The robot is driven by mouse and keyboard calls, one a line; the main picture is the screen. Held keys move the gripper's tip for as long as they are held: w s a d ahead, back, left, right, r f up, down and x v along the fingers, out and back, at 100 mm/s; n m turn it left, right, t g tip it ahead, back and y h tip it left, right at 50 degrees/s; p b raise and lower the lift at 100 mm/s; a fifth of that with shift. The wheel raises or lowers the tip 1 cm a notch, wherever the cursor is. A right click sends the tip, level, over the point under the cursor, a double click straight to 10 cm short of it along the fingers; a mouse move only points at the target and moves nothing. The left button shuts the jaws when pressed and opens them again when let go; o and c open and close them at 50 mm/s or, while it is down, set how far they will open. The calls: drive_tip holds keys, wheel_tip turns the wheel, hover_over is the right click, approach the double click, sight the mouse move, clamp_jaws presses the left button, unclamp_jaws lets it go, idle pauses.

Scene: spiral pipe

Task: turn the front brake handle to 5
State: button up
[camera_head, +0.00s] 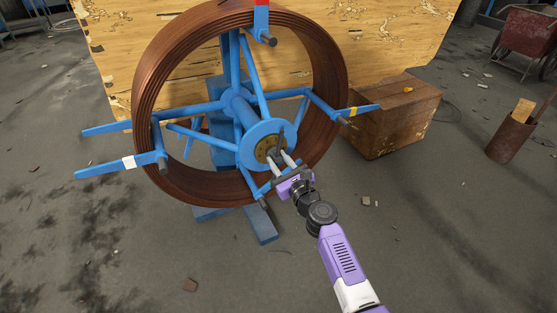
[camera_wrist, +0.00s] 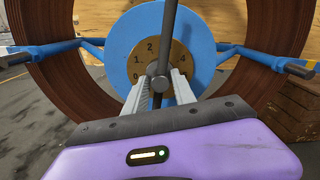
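The front brake handle is a dark grey bar (camera_wrist: 168,35) on a round pivot at the wheel hub. In the wrist view it points up, leaning slightly right, across a brass dial. The brass dial (camera_wrist: 180,55) shows a 2 near the top and a 1 at upper left; other marks are partly hidden. In the head view the dial (camera_head: 264,150) sits at the centre of the blue hub disc (camera_head: 252,138). My gripper (camera_head: 280,163) is at the hub. In the wrist view its fingers (camera_wrist: 159,84) are apart, either side of the lower pivot, with gaps visible.
A large copper-brown coil (camera_head: 155,95) surrounds the hub on blue spokes with protruding arms (camera_head: 115,168). A wooden box (camera_head: 398,120) stands at right, and a big wooden panel (camera_head: 400,40) stands behind. The floor at front left is mostly clear.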

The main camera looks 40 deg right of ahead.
drive_tip(key=shift+o, duration=0.6)
drive_tip(key=shift+r, duration=0.1)
drive_tip(key=v, duration=0.7)
drive_tip(key=shift+s+p, duration=0.35)
drive_tip(key=shift+s, duration=0.05)
drive_tip(key=shift+a, duration=0.1)
